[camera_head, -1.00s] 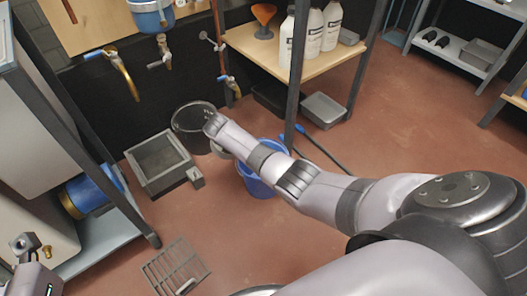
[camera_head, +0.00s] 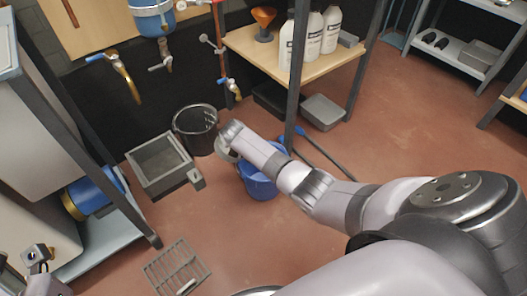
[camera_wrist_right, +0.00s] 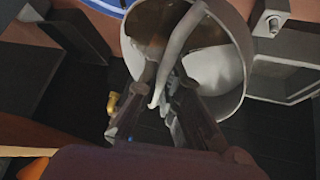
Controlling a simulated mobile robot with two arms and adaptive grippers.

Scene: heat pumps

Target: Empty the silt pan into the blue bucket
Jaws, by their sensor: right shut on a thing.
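The silt pan, a round pale metal pan with a curved handle, shows in the wrist view (camera_wrist_right: 232,62) with brown matter inside. In the head view its pale side (camera_head: 226,147) shows partly behind my right wrist. My right gripper (camera_wrist_right: 163,100) is shut on the pan's handle. The pan hangs beside the blue bucket (camera_head: 262,186), at its upper left rim. The blue bucket stands on the floor, partly hidden by my arm; its rim edge shows in the wrist view (camera_wrist_right: 98,3). My left gripper (camera_head: 38,258) is at the lower left; its fingers are unclear.
A black bucket (camera_head: 190,122) stands behind the pan. A grey open box (camera_head: 160,180) is left of it. A grate (camera_head: 178,268) lies on the floor at the front. A shelf with white bottles (camera_head: 310,40) and its dark post stand behind the blue bucket.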

